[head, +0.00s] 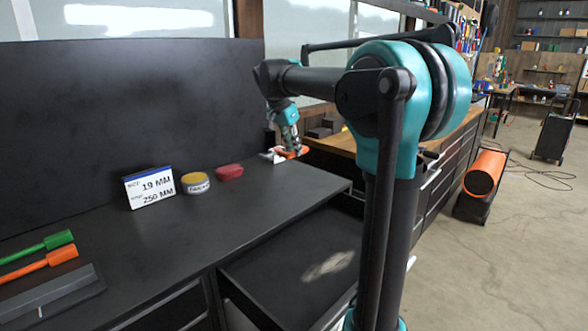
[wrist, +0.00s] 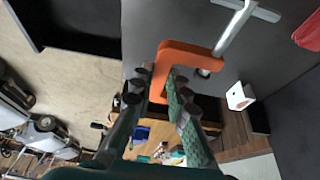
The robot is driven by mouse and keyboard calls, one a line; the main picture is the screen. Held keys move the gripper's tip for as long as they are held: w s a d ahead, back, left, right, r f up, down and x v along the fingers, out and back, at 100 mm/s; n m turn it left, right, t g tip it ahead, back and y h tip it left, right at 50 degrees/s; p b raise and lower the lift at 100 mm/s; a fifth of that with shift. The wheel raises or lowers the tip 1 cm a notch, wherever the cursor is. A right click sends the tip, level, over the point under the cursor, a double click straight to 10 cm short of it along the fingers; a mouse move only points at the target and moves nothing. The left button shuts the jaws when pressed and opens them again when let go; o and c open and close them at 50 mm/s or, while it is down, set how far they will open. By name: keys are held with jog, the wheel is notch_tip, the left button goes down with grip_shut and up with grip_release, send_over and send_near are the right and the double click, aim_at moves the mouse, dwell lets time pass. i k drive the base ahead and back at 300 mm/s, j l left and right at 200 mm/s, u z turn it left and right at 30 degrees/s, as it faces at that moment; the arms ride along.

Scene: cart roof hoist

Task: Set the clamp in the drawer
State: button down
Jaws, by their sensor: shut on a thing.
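The orange C-clamp (wrist: 190,52) with a silver screw and bar is held between the two fingers of my gripper (wrist: 160,82) in the wrist view. In the head view my gripper (head: 291,146) is at the far right end of the black worktop, with the orange clamp (head: 296,153) at its fingertips. I cannot tell whether the clamp touches the worktop. The open black drawer (head: 265,262) is below the worktop's front edge, nearer to me and well away from the gripper. My arm hides its right part.
On the worktop (head: 110,235) stand a size sign (head: 150,188), a yellow-topped tin (head: 195,184) and a red object (head: 229,172). Green (head: 38,246) and orange (head: 40,265) handled tools lie at left. A pale patch (head: 328,265) shows in the drawer, otherwise bare where visible.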

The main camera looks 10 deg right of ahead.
aim_at(333, 266)
jog(key=k+l, duration=0.25)
jog(key=k, duration=0.15)
jog(key=k+l, duration=0.25)
jog(key=k, duration=0.15)
